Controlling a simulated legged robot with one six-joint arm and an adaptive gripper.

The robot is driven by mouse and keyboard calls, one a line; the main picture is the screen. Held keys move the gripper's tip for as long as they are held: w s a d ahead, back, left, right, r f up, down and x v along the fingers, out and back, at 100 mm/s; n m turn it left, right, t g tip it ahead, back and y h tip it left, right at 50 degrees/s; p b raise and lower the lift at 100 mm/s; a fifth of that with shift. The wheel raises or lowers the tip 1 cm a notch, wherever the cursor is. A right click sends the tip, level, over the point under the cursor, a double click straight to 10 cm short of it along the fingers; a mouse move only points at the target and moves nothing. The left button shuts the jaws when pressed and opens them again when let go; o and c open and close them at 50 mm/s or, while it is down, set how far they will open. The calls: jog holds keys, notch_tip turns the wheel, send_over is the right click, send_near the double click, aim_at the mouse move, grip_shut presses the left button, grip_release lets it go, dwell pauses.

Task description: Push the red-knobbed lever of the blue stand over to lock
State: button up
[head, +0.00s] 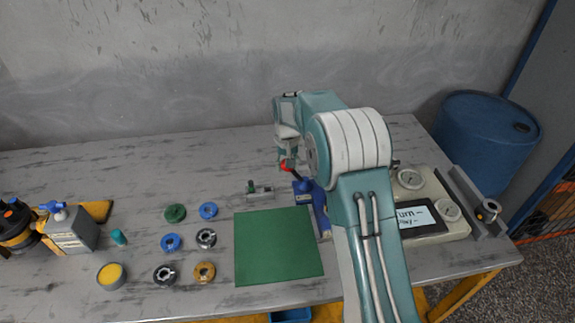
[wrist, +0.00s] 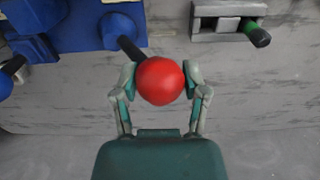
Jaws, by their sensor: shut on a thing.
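The blue stand (head: 304,192) is on the table, just right of the green mat's upper edge. In the wrist view the stand (wrist: 80,22) fills the upper left. Its lever ends in a red knob (wrist: 160,81), with a dark shaft (wrist: 129,47) running up and left to a blue pivot. My gripper (wrist: 160,88) has one finger on each side of the red knob and is shut on it. In the head view the red knob (head: 287,166) shows under my gripper (head: 287,158), and my arm hides part of the stand's surroundings.
A grey clamp with a green-tipped handle (wrist: 257,35) is right of the stand in the wrist view; it also shows in the head view (head: 259,190). The green mat (head: 278,247) is bare. A gauge panel (head: 430,232) stands right of my arm. Several rings lie left of the mat.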

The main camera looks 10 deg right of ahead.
jog(key=shift+a+f, duration=0.1)
jog(key=o, duration=0.7)
jog(key=shift+a, duration=0.1)
jog(key=shift+o, duration=0.2)
jog(key=shift+r, duration=3.05)
